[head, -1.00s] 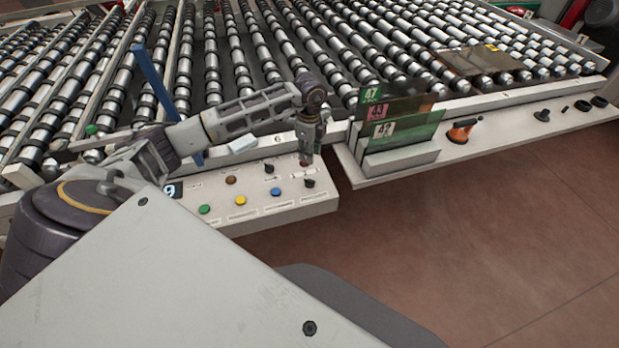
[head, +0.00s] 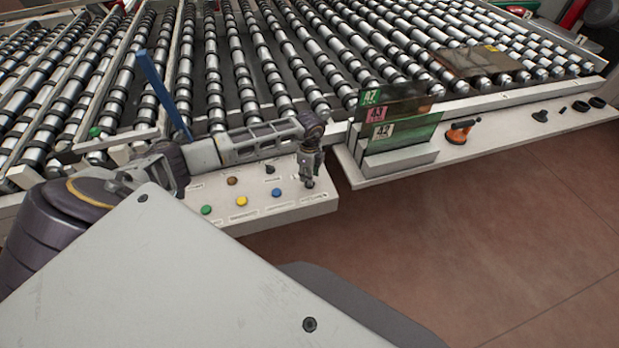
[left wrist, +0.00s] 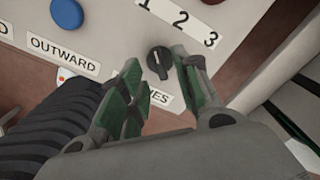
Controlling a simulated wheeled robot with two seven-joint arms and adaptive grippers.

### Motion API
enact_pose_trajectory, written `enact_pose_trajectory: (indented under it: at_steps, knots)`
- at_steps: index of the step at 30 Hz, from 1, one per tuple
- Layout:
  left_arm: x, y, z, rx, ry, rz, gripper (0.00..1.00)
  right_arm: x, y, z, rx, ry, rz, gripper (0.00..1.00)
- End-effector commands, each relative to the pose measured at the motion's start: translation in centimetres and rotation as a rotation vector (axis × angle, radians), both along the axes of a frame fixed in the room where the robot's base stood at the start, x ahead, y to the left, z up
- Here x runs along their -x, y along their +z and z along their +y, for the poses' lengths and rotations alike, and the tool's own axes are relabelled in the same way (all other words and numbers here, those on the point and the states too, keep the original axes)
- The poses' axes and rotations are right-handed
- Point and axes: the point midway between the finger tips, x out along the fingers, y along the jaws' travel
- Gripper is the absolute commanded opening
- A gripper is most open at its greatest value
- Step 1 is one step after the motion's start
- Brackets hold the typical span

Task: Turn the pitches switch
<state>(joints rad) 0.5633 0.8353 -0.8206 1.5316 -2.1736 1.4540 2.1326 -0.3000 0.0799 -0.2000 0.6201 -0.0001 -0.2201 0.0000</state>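The pitches switch (left wrist: 158,62) is a black rotary knob on the control panel (head: 262,222), below a "1 2 3" label in the left wrist view. Its own label is partly covered, with only its last letters showing. My left gripper (left wrist: 160,82) is open, with one finger to the left of the knob and one to its right. In the head view the left gripper (head: 308,180) points down over the panel's right end and hides the knob. I cannot tell whether the fingers touch the knob. My right gripper is not in view.
The panel also carries a blue button (head: 277,193), a yellow button (head: 242,201), a green button (head: 207,210) and another black knob (head: 270,169). A rack with dark glass samples (head: 400,112) stands right of the gripper. Rollers (head: 240,80) lie behind.

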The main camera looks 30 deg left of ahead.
Motion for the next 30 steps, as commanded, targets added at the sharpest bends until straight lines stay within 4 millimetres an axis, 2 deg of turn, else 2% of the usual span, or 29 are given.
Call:
enact_pose_trajectory:
  at_steps: [3, 9, 20, 28, 30]
  knots:
    - [0.1, -1.3, 0.0, 0.0, 0.001, 0.002, 0.32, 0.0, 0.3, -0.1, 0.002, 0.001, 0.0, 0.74]
    - [0.0, -2.6, -0.1, 0.0, 0.0, 0.0, 0.32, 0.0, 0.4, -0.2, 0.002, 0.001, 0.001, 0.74]
    - [0.0, -3.0, 0.0, 0.0, 0.0, 0.0, 0.32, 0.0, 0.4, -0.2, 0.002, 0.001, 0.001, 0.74]
    - [0.0, -3.0, 0.0, 0.0, 0.0, 0.0, 0.0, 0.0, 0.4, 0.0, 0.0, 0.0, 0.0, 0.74]
    - [0.0, -3.0, 0.0, 0.0, 0.0, 0.0, 0.0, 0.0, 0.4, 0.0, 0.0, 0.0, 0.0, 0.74]
